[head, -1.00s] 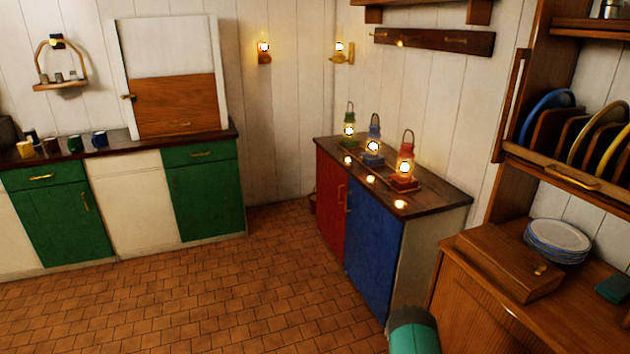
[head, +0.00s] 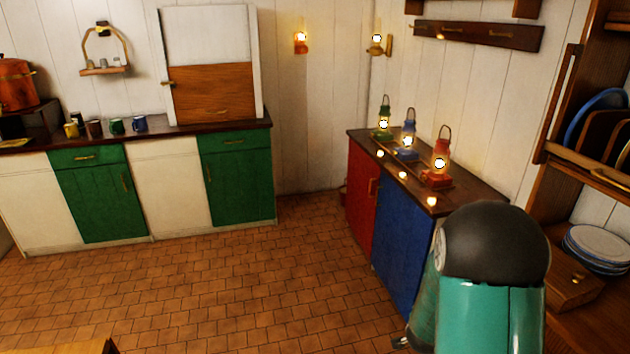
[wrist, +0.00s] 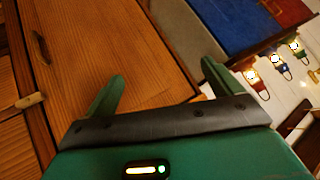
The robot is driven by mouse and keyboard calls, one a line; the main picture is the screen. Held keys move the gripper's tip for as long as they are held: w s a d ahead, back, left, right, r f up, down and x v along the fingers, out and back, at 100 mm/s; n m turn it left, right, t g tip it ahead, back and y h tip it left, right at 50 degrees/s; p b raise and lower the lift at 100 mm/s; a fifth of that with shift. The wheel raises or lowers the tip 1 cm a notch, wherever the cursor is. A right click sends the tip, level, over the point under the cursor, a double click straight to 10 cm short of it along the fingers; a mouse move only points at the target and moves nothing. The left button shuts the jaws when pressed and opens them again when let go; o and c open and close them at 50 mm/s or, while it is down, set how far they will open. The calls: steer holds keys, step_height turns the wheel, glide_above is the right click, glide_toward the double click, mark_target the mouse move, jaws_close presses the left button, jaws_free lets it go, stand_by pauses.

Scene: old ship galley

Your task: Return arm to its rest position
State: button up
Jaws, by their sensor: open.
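My arm, teal with a dark rounded joint, stands at the lower right of the head view, in front of the blue door of the lantern cabinet. In the wrist view my gripper (wrist: 162,72) has its two green fingers spread wide with nothing between them. Behind the fingers is a brown wooden cabinet front (wrist: 110,50); the distance to it is hard to tell. My gripper's fingers cannot be made out in the head view.
The lantern cabinet (head: 362,190) carries green (head: 384,124), blue (head: 408,141) and red (head: 440,164) lanterns. Plates (head: 598,246) sit on the wooden dresser at right. Green and white counters (head: 165,190) line the back wall. The tiled floor (head: 230,275) between is open.

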steer(key=s+a+r+n+y, duration=0.2)
steer(key=a+r+n+y, duration=0.15)
steer(key=a+r, duration=0.55)
steer(key=s+a+r+n+y, duration=0.2)
steer(key=a+r+n+y, duration=0.15)
steer(key=a+r, duration=0.5)
steer(key=s+a+r+n, duration=0.2)
steer(key=s+r, duration=0.3)
steer(key=s, duration=0.4)
steer(key=s+a+r+n+g, duration=0.1)
steer(key=s+r+n, duration=0.3)
steer(key=s, duration=0.5)
step_height(320, 180, up, 2)
steer(key=shift+a+n+g+h, duration=0.3)
steer(key=shift+a+n+h, duration=0.1)
